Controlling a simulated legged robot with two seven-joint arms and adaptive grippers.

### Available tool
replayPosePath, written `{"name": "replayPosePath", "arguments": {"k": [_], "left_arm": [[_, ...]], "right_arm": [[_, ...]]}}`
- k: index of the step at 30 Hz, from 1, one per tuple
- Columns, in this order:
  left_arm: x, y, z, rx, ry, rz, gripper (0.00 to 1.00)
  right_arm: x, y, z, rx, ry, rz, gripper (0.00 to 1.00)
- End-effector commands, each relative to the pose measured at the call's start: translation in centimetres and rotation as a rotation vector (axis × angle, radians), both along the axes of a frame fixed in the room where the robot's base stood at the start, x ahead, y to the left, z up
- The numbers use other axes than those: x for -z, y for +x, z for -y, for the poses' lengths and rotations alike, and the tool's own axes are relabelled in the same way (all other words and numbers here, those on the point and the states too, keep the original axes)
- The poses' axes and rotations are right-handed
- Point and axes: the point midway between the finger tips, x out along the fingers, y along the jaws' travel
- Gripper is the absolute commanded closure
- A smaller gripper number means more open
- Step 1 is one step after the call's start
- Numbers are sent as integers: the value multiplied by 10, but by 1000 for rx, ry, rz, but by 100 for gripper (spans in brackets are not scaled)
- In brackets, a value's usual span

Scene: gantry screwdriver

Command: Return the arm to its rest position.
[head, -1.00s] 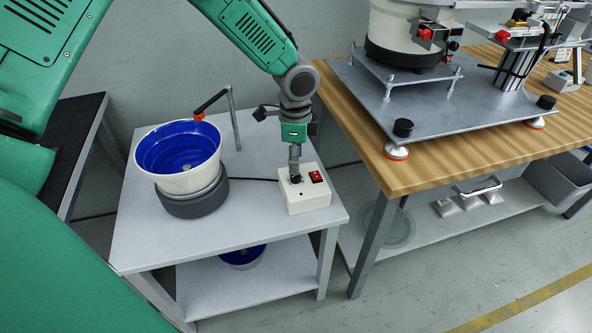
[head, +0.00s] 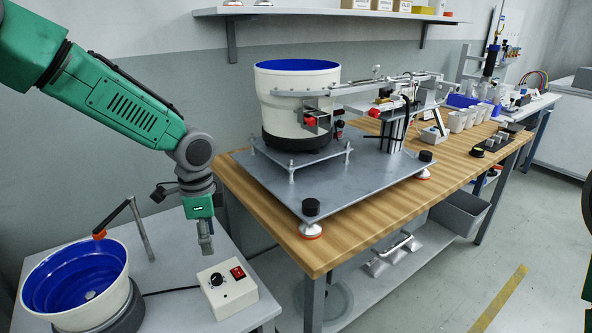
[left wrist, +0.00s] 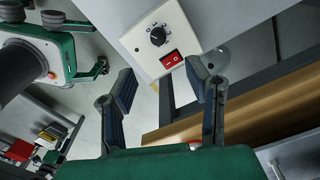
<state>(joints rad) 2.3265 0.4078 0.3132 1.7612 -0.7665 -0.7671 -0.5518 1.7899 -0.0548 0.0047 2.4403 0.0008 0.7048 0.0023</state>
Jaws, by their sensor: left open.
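My left arm comes in from the left in the head view. Its gripper (head: 205,240) hangs above the small grey table, apart from the white control box (head: 227,288) just below it. In the left wrist view the two fingers (left wrist: 166,92) are spread, with nothing between them. The control box (left wrist: 150,42) shows beyond the fingertips, with its black knob (left wrist: 158,36) and red switch (left wrist: 171,59). My right gripper does not show clearly in any view.
A blue-lined bowl feeder (head: 77,285) with a bent rod stands left on the small table. The wooden bench (head: 270,222) to the right carries a larger bowl feeder (head: 297,105) on a metal plate. A shelf (head: 330,13) runs along the wall. Open floor lies front right.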

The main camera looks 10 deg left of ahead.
Motion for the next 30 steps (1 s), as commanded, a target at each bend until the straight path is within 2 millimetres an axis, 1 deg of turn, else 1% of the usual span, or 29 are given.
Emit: {"name": "replayPosePath", "arguments": {"k": [2, 4, 5, 8, 9, 11, 12, 13, 14, 15, 17, 18, 21, 24, 27, 30], "left_arm": [[6, -4, 4, -6, -7, -7, 56], [22, -14, 14, -26, -29, -20, 56], [31, -20, 20, -43, -43, -28, 56], [73, -53, 46, -130, -104, -63, 56], [91, -70, 57, -182, -129, -79, 56], [118, -99, 71, -276, -160, -102, 56], [135, -120, 78, -345, -173, -115, 56], [146, -136, 82, -401, -181, -121, 56], [157, -152, 84, -460, -183, -127, 56], [171, -175, 86, -539, -180, -130, 56], [187, -207, 84, -659, -164, -123, 56], [194, -226, 79, -731, -147, -111, 56], [205, -265, 64, -877, -96, -63, 56], [207, -289, 48, -969, -52, -9, 56], [206, -300, 38, -1016, -26, 30, 56], [205, -304, 34, -1033, -18, 46, 56]], "right_arm": [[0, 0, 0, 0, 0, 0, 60], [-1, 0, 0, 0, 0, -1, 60], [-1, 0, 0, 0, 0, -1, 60], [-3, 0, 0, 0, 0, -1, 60], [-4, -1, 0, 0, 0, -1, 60], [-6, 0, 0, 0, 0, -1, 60], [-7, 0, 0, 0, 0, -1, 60], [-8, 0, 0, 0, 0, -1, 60], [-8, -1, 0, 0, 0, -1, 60], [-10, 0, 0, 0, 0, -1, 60], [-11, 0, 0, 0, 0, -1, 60], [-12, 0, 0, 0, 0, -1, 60], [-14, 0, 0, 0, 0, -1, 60], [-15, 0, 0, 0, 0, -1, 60], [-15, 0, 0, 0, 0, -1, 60], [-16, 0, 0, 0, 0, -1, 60]]}}
